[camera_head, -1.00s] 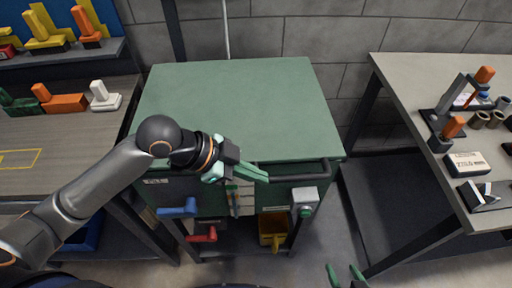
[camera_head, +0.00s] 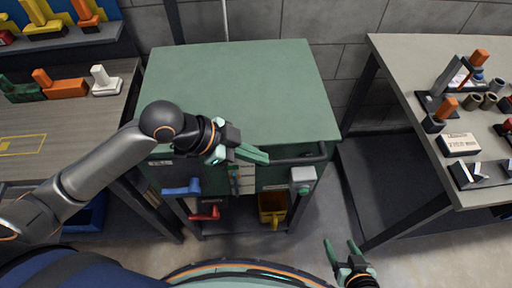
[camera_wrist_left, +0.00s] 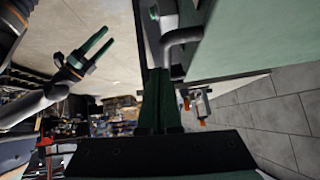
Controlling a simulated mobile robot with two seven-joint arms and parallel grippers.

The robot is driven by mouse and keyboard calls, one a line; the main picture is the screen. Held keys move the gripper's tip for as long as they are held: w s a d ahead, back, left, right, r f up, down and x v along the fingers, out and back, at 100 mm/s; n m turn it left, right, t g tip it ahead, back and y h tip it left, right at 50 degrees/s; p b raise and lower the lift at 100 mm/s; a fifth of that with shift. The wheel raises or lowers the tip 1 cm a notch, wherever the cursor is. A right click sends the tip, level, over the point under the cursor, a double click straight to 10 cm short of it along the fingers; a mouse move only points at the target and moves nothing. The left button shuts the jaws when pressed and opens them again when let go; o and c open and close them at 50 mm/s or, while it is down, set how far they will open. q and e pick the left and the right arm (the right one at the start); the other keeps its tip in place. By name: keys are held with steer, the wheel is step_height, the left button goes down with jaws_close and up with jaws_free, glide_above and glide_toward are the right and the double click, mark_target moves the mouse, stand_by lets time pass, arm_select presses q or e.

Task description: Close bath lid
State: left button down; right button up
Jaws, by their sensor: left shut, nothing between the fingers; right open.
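The bath lid (camera_head: 235,90) is the flat green top of a dark cabinet, and it looks level in the head view. A dark bar handle (camera_head: 305,159) runs along its front edge and shows in the left wrist view (camera_wrist_left: 181,38). My left gripper (camera_head: 262,157) is shut and empty, at the front edge near the handle's left part. I cannot tell whether it touches the lid or handle. Its closed fingers (camera_wrist_left: 160,105) show in the left wrist view. My right gripper (camera_head: 342,250) is open and empty, low in front of the cabinet and right of it.
The cabinet front carries a blue lever (camera_head: 183,188), a red lever (camera_head: 206,213), a yellow part (camera_head: 272,208) and a grey button box (camera_head: 303,177). A workbench (camera_head: 400,60) with several parts stands right. Another bench (camera_head: 75,130) stands left. The floor between cabinet and right bench is open.

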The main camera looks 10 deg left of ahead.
arm_select(q)
steer(key=d+r+v, duration=0.1)
steer(key=v, duration=1)
steer(key=shift+s, duration=0.25)
arm_select(e)
steer(key=shift+s+r, duration=0.25)
steer(key=shift+r, duration=0.25)
arm_select(q)
steer(key=shift+d, duration=0.1)
steer(key=s+a+f+n+y, duration=0.3)
steer(key=f+n, duration=0.1)
steer(key=f, duration=0.3)
steer(key=s+a+f+n+y, duration=0.2)
steer(key=s+f+n, duration=0.2)
steer(key=f+n, duration=0.15)
steer(key=s+a+f+n+y, duration=0.3)
steer(key=f, duration=0.4)
steer(key=w+d+f+t+h, duration=0.1)
steer(key=w+d+f+t, duration=0.1)
steer(key=f, duration=0.3)
steer(key=w+d+f+t+h, duration=0.1)
steer(key=w+d+f+t, duration=0.1)
steer(key=f, duration=0.4)
steer(key=shift+w+d+t, duration=0.3)
steer(key=shift+d+t, duration=0.05)
steer(key=shift+t, duration=0.45)
